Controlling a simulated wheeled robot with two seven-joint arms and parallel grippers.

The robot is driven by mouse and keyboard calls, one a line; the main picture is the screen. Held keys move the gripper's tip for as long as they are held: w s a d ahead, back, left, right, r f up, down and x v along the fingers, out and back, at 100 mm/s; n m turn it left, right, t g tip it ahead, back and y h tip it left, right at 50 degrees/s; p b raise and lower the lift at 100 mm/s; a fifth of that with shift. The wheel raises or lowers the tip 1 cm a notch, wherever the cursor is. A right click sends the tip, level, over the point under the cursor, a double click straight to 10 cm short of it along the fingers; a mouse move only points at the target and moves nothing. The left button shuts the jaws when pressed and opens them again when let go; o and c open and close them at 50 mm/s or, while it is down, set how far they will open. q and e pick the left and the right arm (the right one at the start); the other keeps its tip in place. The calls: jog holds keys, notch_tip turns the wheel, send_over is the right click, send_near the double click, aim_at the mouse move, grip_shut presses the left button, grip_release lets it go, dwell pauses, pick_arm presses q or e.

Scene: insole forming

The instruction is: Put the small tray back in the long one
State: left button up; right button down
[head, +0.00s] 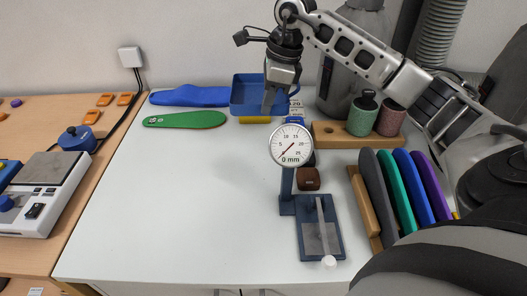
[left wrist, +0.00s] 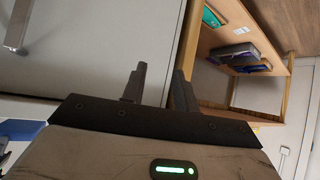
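A blue open tray (head: 246,90) sits at the back of the white table, left of the gauge. A yellow piece (head: 255,120) shows along its front edge. I cannot tell whether this is the small tray or the long one, and no second tray is clearly visible. My right gripper (head: 274,104) points down over the tray's right part, its fingers in front of the tray wall. Whether they grip anything is too small to tell. My left gripper (left wrist: 157,85) shows only in the left wrist view, its two fingers apart with nothing between them, facing a grey panel.
A dial gauge (head: 291,146) on a stand is close to the right of the tray. Blue (head: 190,96) and green (head: 185,119) insoles lie left of it. A wooden holder (head: 345,137) and upright coloured insoles (head: 400,190) stand right. The table's left middle is clear.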

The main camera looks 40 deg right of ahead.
send_over(263, 163)
jog(key=f, duration=0.7)
jog(key=d+f, duration=0.1)
jog(key=f, duration=0.2)
jog(key=shift+s+f, duration=0.25)
jog(key=shift+f, duration=0.05)
jog(key=shift+a+f, duration=0.1)
jog(key=shift+f, duration=0.55)
notch_tip(263, 163, down, 3)
jog(key=shift+r, duration=0.1)
pick_arm(q)
jog(key=shift+w+d+r, duration=0.1)
jog(key=shift+w+r, duration=0.05)
jog(key=shift+w, duration=0.35)
pick_arm(e)
jog(key=c, duration=2)
grip_release()
jog(key=shift+f, duration=0.2)
pick_arm(q)
jog(key=shift+s, duration=0.1)
pick_arm(e)
jog(key=o, duration=0.3)
